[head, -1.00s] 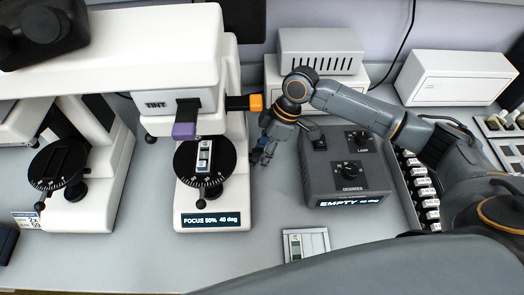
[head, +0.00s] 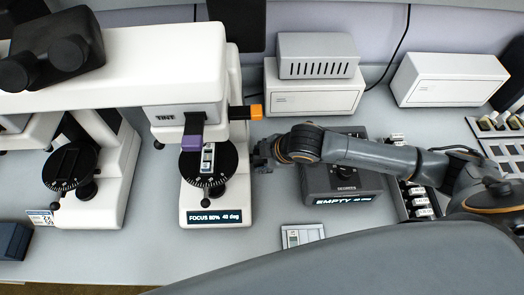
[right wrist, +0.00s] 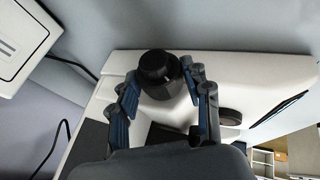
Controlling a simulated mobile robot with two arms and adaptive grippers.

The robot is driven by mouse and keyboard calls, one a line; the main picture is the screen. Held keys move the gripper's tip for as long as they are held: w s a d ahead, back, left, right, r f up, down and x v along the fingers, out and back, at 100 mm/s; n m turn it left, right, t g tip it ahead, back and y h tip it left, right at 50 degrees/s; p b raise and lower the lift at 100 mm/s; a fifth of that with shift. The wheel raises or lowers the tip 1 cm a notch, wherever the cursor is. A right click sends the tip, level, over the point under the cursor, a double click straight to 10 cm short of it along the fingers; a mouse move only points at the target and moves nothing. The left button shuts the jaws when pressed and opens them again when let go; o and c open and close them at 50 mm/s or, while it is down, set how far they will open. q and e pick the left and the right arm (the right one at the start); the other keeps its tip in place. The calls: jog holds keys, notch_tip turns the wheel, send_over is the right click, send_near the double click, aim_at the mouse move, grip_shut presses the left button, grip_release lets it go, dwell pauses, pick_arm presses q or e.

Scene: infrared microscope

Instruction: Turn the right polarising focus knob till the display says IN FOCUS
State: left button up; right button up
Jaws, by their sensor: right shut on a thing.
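The right polarising focus knob (right wrist: 157,72) is a black round knob on the white microscope's side in the right wrist view. My right gripper (right wrist: 164,88) has its fingers on either side of it and is shut on it. In the head view my right gripper (head: 262,155) is at the right side of the microscope (head: 214,190), where the knob itself is hidden. The display (head: 215,217) on the front of the base appears to read FOCUS 80%, with a degree value that is hard to read. My left gripper is not in view.
A round black stage (head: 225,171) holds a slide (head: 208,157). An orange-ended slider (head: 256,112) juts out above my right gripper. A grey control box (head: 318,187) reading EMPTY is partly under my right arm. A slide tray (head: 291,240) lies in front.

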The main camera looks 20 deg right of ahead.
jog(key=shift+s+a+f+n+t, duration=0.1)
jog(key=shift+s+n+t, duration=0.05)
jog(key=shift+t, duration=0.55)
jog(key=shift+s+f+n+t, duration=0.1)
jog(key=shift+n+t, duration=0.05)
jog(key=shift+t, duration=0.55)
jog(key=shift+h, duration=0.3)
jog(key=o, duration=1.1)
jog(key=shift+o, duration=0.2)
jog(key=v, duration=0.7)
jog(key=shift+s+r, duration=0.2)
